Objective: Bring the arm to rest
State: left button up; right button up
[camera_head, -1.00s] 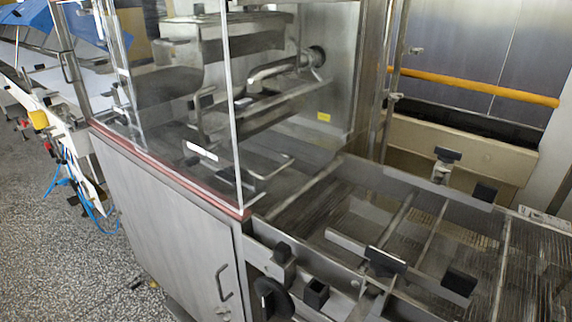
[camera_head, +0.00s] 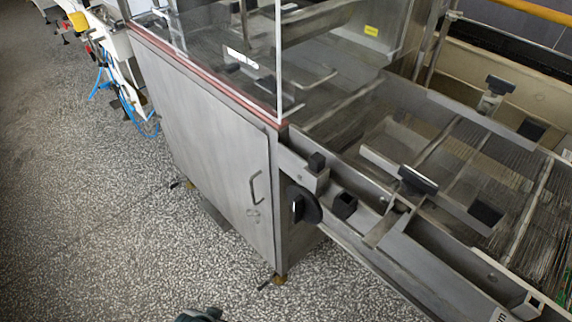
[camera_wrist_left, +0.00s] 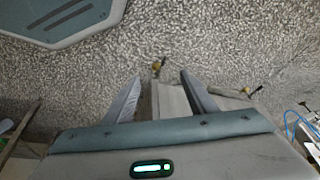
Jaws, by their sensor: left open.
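My left gripper (camera_wrist_left: 160,76) shows in the left wrist view with its two grey fingers spread apart and nothing between their tips. It is over the speckled floor (camera_wrist_left: 225,45). A grey panel, perhaps the machine's cabinet, shows beyond and between the fingers. In the head view a small dark piece (camera_head: 200,314) shows at the bottom edge, probably part of my arm. Too little of it shows to tell a gripper. My right gripper is in neither view.
The steel enrober cabinet (camera_head: 205,135) stands in the middle of the head view, with a clear guard above. Its wire mesh conveyor (camera_head: 545,205) and side rails extend right. A black knob (camera_head: 305,205) sticks out in front. The floor (camera_head: 90,220) at left is open.

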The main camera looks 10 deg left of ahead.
pick_arm(q)
notch_tip(320, 180, down, 18)
jog(key=s+d+t+p, duration=0.1)
jog(key=s+p, duration=0.1)
jog(key=p, duration=0.1)
jog(key=shift+s+d+h, duration=0.25)
jog(key=shift+d+h, duration=0.05)
jog(key=shift+d, duration=0.1)
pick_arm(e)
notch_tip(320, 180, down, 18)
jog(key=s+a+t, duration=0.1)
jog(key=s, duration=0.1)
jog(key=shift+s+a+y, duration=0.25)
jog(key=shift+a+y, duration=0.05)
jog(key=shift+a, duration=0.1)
